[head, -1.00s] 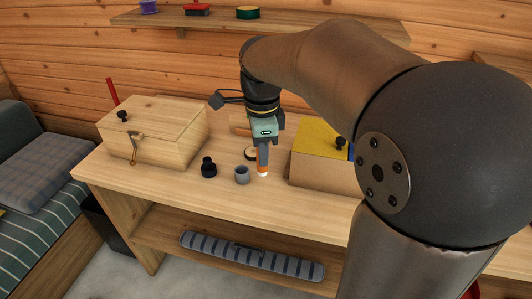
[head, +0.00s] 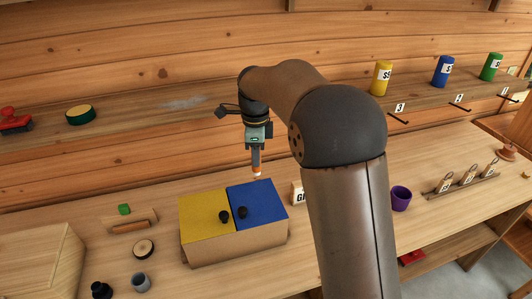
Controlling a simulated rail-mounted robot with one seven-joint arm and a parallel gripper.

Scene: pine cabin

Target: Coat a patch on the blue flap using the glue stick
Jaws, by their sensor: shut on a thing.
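The blue flap (head: 262,205) is the right half of the top of a cardboard box (head: 236,247) in the head view. It lies flat and has a dark knob near its left edge. My gripper (head: 256,168) is above the back part of the blue flap, pointing down. It is shut on the glue stick (head: 257,174), whose orange body and white tip show below the fingers. The tip is close to the flap; I cannot tell whether it touches. The yellow flap (head: 205,215) beside it is also flat, with a dark knob.
A pine box (head: 40,262) stands at the left. A grey cup (head: 140,282), a black knobbed piece (head: 101,289) and a round disc (head: 144,249) lie in front of a wooden block (head: 130,221). A purple cup (head: 400,198) stands to the right. A shelf with coloured cans runs behind.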

